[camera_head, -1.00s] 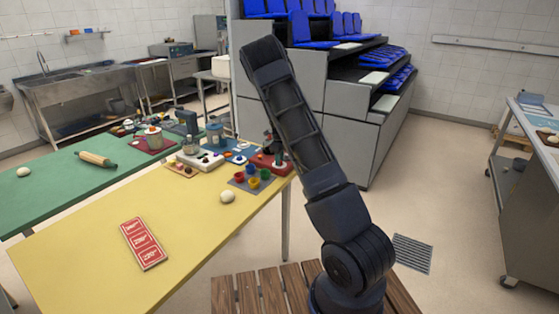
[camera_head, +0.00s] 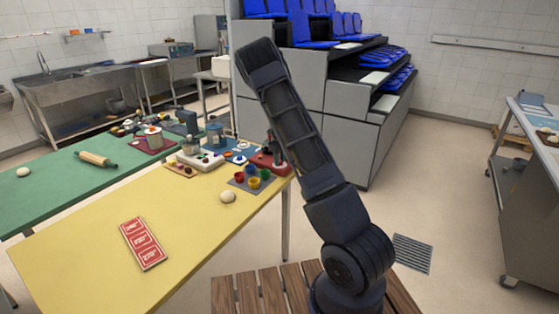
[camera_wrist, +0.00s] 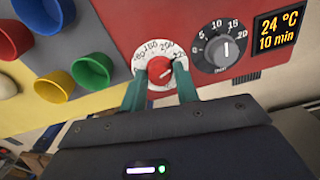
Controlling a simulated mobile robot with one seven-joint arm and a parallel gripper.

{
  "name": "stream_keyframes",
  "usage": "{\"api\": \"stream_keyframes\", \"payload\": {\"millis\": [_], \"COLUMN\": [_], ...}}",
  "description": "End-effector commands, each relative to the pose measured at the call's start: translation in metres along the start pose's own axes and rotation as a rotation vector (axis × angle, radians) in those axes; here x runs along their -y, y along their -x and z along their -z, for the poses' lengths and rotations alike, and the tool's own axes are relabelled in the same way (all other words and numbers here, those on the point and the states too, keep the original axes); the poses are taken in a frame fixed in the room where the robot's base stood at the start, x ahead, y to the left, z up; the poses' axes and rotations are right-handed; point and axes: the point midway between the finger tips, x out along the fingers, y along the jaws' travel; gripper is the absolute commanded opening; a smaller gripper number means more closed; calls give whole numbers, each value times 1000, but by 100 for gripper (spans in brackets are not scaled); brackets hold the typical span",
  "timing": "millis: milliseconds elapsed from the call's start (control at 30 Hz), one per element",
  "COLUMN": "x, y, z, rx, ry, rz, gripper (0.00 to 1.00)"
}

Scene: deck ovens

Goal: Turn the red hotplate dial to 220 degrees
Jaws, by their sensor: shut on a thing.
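The red hotplate dial (camera_wrist: 159,70) is in the wrist view, inside a white ring of numbers on the red front panel (camera_wrist: 120,22). My gripper (camera_wrist: 160,82) has its two green fingers on either side of the dial and is shut on it. The fingers cover part of the ring, and I cannot tell which number the dial points to. The display (camera_wrist: 277,30) reads 24 °C and 10 min. In the head view the red hotplate (camera_head: 264,163) stands at the far right end of the yellow table, partly behind my arm.
A black timer dial (camera_wrist: 220,47) sits right beside the red one. Coloured cups (camera_wrist: 92,72) stand close on the left in the wrist view. A red card (camera_head: 142,243) and a pale ball (camera_head: 228,196) lie on the yellow table (camera_head: 80,255), whose middle is mostly clear.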

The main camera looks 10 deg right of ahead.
Motion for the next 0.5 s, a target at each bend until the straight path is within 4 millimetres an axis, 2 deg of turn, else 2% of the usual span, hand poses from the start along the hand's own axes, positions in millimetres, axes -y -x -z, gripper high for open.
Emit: {"api": "stream_keyframes", "payload": {"millis": [33,100,133,500], "x": [0,0,0,0], "y": [0,0,0,6], "z": [0,0,0,0], "rx": [0,0,0,1], "ry": [0,1,1,1], "rz": [0,0,0,0], "gripper": [37,50,52,52]}}
